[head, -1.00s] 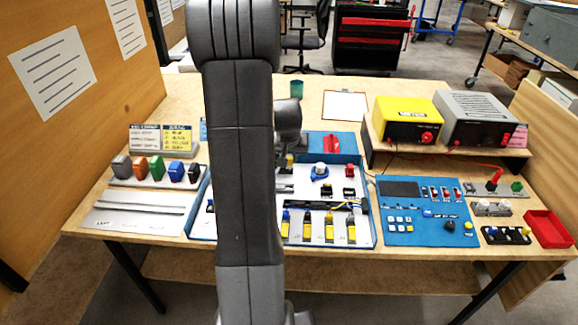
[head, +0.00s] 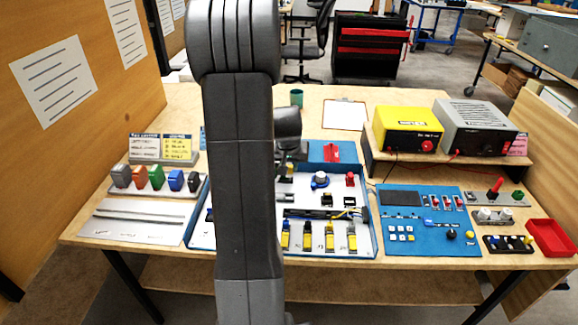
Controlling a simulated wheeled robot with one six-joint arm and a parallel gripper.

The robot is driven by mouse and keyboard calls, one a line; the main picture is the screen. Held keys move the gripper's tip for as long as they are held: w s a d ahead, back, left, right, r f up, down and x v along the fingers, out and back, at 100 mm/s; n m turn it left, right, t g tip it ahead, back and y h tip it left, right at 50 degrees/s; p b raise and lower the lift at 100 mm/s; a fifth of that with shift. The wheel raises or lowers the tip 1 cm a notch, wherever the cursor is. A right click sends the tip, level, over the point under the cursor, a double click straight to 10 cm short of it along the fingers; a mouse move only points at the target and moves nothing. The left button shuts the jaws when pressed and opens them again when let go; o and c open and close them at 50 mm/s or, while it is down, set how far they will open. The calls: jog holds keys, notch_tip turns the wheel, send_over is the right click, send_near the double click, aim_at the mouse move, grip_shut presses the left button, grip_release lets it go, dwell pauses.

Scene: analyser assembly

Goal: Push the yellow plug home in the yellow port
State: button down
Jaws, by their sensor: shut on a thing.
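My gripper (head: 287,158) is at the back of the blue-walled analyser tray (head: 371,238), mostly hidden behind my own arm. A small yellow piece (head: 290,170), likely the yellow plug, shows at the gripper's lower end, by the tray's rear left part. The jaws are too small and covered to see clearly. I cannot make out the yellow port or how deep the plug sits.
Several yellow-bodied parts (head: 329,237) stand in a row along the tray's front. A blue panel (head: 400,248) and a red bin (head: 549,238) are to the right. Coloured blocks (head: 156,177) stand left. Yellow (head: 407,128) and grey instruments (head: 478,122) sit on a rear shelf.

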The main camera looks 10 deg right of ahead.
jog(key=w+a+f+b, duration=0.2)
jog(key=a+b, duration=0.2)
jog(key=a, duration=0.3)
jog(key=w+a+f+b, duration=0.2)
jog(key=a+b, duration=0.2)
jog(key=a, duration=0.3)
jog(key=shift+a+f, duration=0.2)
jog(key=shift+f, duration=0.2)
dwell(0.4)
dwell(0.6)
jog(key=shift+f, duration=0.1)
jog(key=shift+f+b, duration=1.35)
jog(key=shift+b, duration=0.05)
jog(key=shift+f, duration=0.25)
jog(key=shift+f+b, duration=0.4)
jog(key=shift+b, duration=0.2)
jog(key=shift+f+b, duration=0.5)
